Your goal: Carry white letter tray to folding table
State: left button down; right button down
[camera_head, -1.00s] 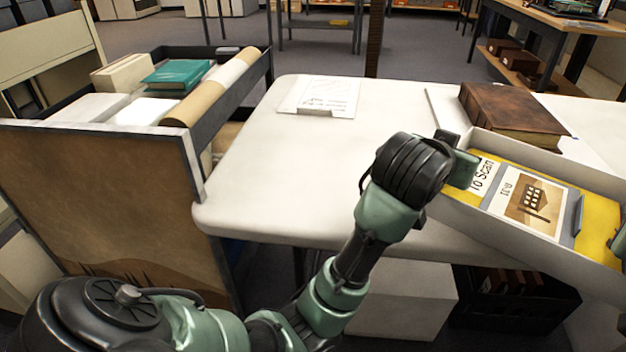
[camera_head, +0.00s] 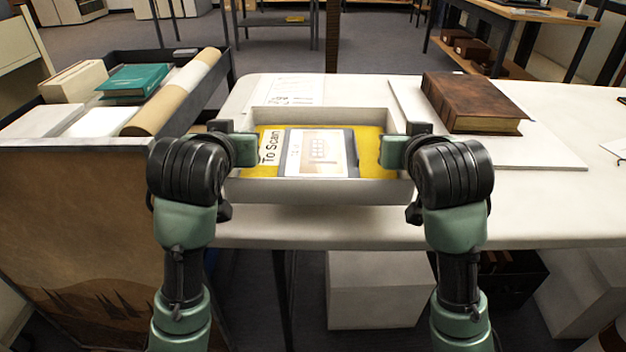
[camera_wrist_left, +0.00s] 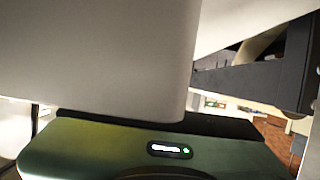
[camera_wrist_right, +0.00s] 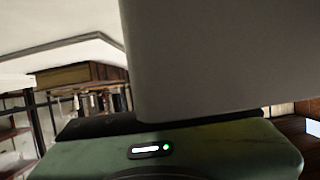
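The white letter tray (camera_head: 320,192) is over the near left part of the white folding table (camera_head: 560,200), in the middle of the head view. It looks level. A shadow lies below its front wall; I cannot tell whether its bottom touches the tabletop. Inside are a yellow "To Scan" sheet and a picture card (camera_head: 318,153). My left gripper (camera_head: 240,149) is shut on the tray's left wall, and my right gripper (camera_head: 395,152) on its right wall. Tray walls fill much of the left wrist view (camera_wrist_left: 95,60) and right wrist view (camera_wrist_right: 215,60).
A brown book (camera_head: 472,102) lies on a white board right of the tray. White papers (camera_head: 290,88) lie behind the tray. A cart with a teal book (camera_head: 133,80) and a paper roll (camera_head: 175,92) stands at the left. The table's right side has free room.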

dwell(0.4)
